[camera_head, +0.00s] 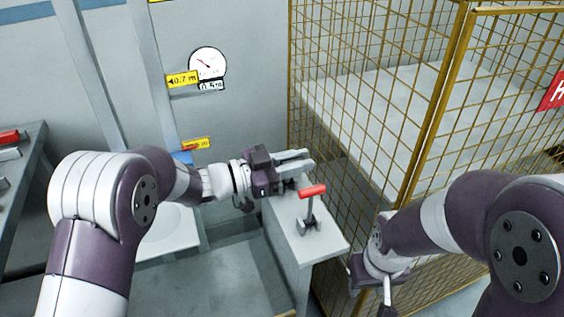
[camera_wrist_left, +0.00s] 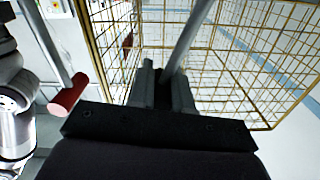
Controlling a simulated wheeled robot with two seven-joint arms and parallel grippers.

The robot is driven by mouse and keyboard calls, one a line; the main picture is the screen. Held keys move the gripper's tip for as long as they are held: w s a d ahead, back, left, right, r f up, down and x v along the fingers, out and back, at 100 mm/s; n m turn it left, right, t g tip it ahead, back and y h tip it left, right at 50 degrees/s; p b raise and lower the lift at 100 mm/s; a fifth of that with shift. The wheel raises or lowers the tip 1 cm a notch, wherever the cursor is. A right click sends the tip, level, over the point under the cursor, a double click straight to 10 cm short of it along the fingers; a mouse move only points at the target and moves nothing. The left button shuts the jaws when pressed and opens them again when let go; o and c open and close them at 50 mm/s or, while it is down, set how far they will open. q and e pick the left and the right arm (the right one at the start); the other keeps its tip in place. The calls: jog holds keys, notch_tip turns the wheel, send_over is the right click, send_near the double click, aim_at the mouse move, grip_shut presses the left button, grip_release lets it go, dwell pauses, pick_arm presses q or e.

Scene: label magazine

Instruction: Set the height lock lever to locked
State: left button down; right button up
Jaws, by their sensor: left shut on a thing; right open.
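The lever (camera_head: 310,208) stands upright on a pale pedestal (camera_head: 329,244), with a red crosswise grip on a grey shaft. Its red grip also shows at the left of the left wrist view (camera_wrist_left: 68,95). My left gripper (camera_head: 306,160) is just behind and above the red grip, apart from it. It is shut on a thin grey bar (camera_wrist_left: 192,38), seen between its fingers in the left wrist view; I cannot tell what the bar belongs to. My right gripper (camera_head: 385,290) is open, low and to the right of the pedestal, partly hidden by its own wrist.
A yellow mesh cage (camera_head: 365,90) stands right behind the pedestal. A round gauge (camera_head: 207,64) and yellow height labels (camera_head: 183,80) are on the wall column. A dark shelf (camera_head: 25,165) with a red item is at the far left.

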pick_arm(q)
jog(key=s+f+m+b, duration=0.1)
jog(key=m+b, duration=0.1)
jog(key=s+d+f+m+b, duration=0.1)
jog(key=s+f+m+b, duration=0.1)
jog(key=m+b, duration=0.1)
jog(key=shift+s+m, duration=0.2)
jog(key=shift+m, duration=0.1)
jog(key=shift+s+d+f+b, duration=0.15)
jog(key=shift+s+f+b, duration=0.1)
jog(key=shift+s+b, duration=0.1)
jog(key=c, duration=1.1)
grip_release()
jog(key=shift+o, duration=0.2)
jog(key=v, duration=0.7)
jog(key=shift+a+p, duration=0.2)
jog(key=shift+p, duration=0.25)
jog(key=shift+s, duration=0.15)
